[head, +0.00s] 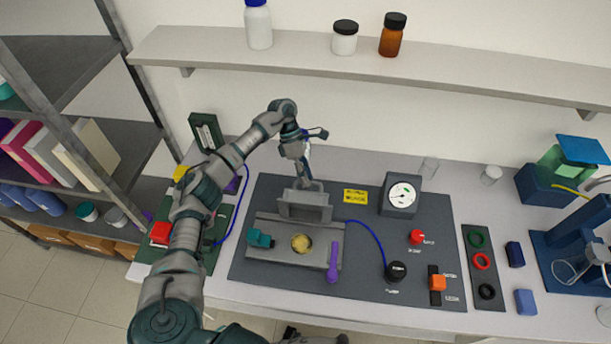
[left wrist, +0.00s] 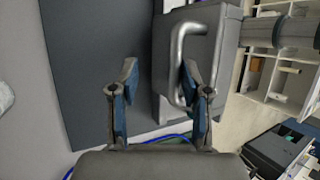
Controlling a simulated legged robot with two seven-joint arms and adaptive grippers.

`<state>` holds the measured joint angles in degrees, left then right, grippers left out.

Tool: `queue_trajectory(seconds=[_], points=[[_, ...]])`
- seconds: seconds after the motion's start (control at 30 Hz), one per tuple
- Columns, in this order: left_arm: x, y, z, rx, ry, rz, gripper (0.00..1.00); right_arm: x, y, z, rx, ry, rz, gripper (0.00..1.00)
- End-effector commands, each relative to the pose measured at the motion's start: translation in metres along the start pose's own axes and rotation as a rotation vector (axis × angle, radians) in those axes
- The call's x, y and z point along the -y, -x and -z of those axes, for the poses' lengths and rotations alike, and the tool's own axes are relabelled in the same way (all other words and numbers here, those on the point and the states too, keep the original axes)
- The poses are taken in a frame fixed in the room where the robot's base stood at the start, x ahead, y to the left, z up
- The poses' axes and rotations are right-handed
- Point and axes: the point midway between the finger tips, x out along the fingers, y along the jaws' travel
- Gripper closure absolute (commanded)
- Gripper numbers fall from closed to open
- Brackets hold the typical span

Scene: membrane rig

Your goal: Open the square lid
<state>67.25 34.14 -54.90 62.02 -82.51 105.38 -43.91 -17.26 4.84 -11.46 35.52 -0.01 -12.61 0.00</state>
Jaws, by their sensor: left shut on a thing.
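The square lid (head: 303,207) is a grey block, tipped up at the back of the grey membrane rig (head: 268,250). The opening in front of it is uncovered, with a round yellowish disc (head: 301,243) inside. My left gripper (head: 307,183) reaches down behind the raised lid and is shut on its handle. In the left wrist view the lid (left wrist: 225,75) carries a bent metal handle (left wrist: 183,50), with one finger of the left gripper (left wrist: 158,85) inside its loop. The fingers stand apart. My right gripper does not show.
A teal clamp (head: 260,238) and a purple lever (head: 333,262) flank the opening. A gauge (head: 400,195), a red button (head: 417,237), a black knob (head: 396,271) and an orange switch (head: 437,283) stand to the right. A shelf (head: 360,65) with bottles hangs behind.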

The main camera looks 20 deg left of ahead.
Motion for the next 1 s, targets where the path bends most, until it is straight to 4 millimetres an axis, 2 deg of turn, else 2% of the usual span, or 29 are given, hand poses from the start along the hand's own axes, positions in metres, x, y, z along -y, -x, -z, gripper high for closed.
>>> queue_trajectory(seconds=[0.33,0.7,0.83,1.0], points=[[-0.001,0.005,-0.001,0.004,0.001,-0.006,0.61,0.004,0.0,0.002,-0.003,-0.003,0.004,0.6],[0.0,0.063,0.0,0.004,0.0,-0.005,0.61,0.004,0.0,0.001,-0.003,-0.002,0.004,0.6],[0.001,0.074,0.001,0.003,-0.001,-0.004,0.61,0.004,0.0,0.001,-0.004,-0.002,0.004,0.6],[0.001,0.076,0.001,0.002,-0.002,-0.002,0.61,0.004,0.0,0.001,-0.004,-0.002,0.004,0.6]])
